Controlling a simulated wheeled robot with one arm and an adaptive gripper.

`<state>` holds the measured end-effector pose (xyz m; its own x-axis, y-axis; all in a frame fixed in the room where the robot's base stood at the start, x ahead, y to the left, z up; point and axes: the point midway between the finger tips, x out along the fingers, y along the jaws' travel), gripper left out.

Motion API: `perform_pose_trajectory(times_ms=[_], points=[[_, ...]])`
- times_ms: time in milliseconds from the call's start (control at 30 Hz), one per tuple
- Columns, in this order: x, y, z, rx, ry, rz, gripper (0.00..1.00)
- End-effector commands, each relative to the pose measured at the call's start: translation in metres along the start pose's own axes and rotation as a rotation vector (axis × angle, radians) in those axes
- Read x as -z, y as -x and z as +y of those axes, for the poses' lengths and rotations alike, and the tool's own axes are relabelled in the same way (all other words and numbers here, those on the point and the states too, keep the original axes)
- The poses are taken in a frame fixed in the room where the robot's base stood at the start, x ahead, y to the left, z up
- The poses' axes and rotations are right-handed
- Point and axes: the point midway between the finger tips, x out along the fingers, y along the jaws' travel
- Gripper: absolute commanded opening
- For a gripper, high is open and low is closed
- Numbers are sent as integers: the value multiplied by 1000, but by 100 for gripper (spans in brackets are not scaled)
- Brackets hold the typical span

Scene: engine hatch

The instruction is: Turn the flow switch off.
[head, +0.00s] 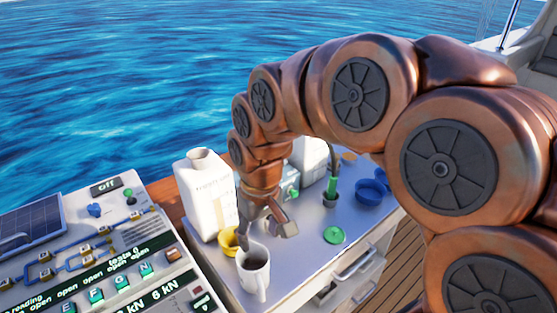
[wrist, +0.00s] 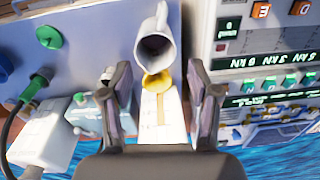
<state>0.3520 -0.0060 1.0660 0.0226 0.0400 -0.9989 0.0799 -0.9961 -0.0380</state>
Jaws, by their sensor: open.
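No label reading "flow switch" is legible. In the head view, the control panel (head: 75,245) at left has a blue knob (head: 95,210) and a green-topped lever (head: 129,193) beside a display reading "Off" (head: 105,186). A small teal box with a green knob (head: 290,188) stands on the worktop behind my gripper; the box also shows in the wrist view (wrist: 88,118). I cannot tell which control is the flow switch. My gripper (head: 266,232) is open and points down near the white mug (head: 254,277). In the wrist view its fingers (wrist: 158,72) are apart with nothing gripped.
A green disc (head: 334,235), a green-handled corded tool (head: 332,187) and blue bowls (head: 371,190) are at right on the worktop (head: 312,265). Bare worktop lies between mug and disc. Water is beyond.

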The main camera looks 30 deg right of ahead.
Motion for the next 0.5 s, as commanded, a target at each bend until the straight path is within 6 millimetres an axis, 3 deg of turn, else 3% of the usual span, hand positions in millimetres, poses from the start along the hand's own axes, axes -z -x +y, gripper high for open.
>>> perform_pose_trajectory(times_ms=[33,233,500], points=[[20,1,4,9,0,18,70],[94,5,28,24,-16,102,91],[184,-2,81,24,-79,210,92]])
